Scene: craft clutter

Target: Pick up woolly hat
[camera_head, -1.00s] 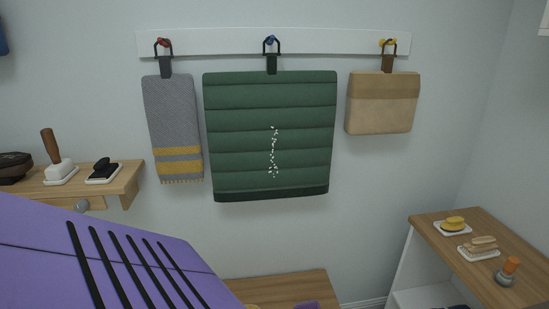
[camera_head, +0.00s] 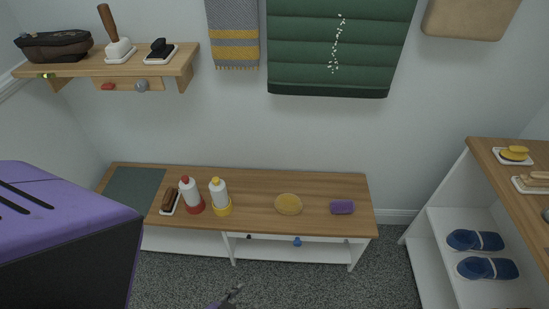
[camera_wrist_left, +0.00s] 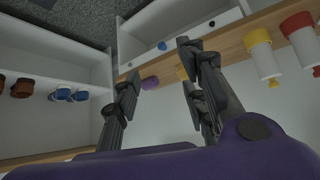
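I cannot make out a woolly hat in any view. My left gripper (camera_head: 230,296) shows small at the bottom of the head view, in front of the bench and below its top. In the left wrist view its dark fingers (camera_wrist_left: 158,64) are spread apart with nothing between them. Beyond them in that view are the bench edge and a purple item (camera_wrist_left: 150,83), apart from the fingers. My right gripper is in neither view.
The wooden bench (camera_head: 270,182) holds two bottles (camera_head: 190,196) (camera_head: 220,197), a brush (camera_head: 170,201), a yellow sponge (camera_head: 288,204) and a purple block (camera_head: 342,207). A wall shelf (camera_head: 125,67) holds a dark pouch (camera_head: 55,46). Blue slippers (camera_head: 475,240) sit in the right unit.

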